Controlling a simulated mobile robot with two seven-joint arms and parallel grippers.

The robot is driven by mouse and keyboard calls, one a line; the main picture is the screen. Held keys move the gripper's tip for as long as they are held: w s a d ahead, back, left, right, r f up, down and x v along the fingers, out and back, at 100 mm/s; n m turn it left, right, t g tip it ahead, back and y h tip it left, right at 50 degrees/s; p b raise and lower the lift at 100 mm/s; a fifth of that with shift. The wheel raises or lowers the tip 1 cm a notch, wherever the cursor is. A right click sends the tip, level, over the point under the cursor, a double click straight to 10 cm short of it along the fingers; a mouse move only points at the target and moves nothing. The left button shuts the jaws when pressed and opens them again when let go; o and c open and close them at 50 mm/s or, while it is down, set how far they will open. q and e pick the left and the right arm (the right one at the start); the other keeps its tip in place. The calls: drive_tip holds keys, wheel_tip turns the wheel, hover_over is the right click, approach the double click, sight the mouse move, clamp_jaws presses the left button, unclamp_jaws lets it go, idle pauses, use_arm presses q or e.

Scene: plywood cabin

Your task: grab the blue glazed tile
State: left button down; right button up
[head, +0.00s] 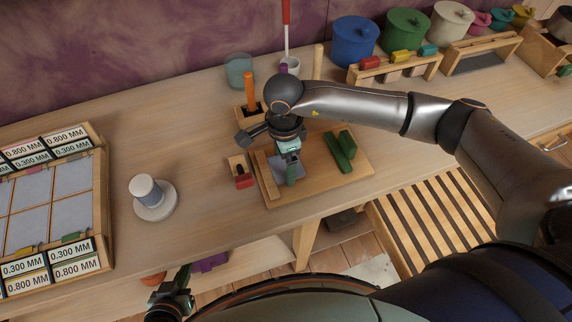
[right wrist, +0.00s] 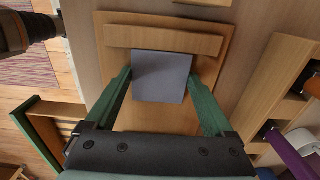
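The blue glazed tile, a flat blue-grey square (right wrist: 162,77), lies on a wooden board (right wrist: 150,118) against a wooden strip (right wrist: 165,38). It also shows partly in the head view (head: 277,168), where my right gripper covers some of it. My right gripper (right wrist: 160,80) is open above the board, with one green finger on each side of the tile. Its right fingertip looks very close to the tile's edge; I cannot tell whether it touches. My left gripper (head: 172,302) is low at the bottom left, below the bench edge, and its fingers are not clear.
A small wooden holder with a red block (head: 245,181) is left of the board. A white spool on a disc (head: 152,199) and a labelled rack (head: 101,205) stand further left. Pots (head: 354,41) line the back.

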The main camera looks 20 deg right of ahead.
drive_tip(key=c, duration=0.7)
drive_tip(key=shift+r, duration=0.2)
drive_tip(key=shift+c, duration=0.2)
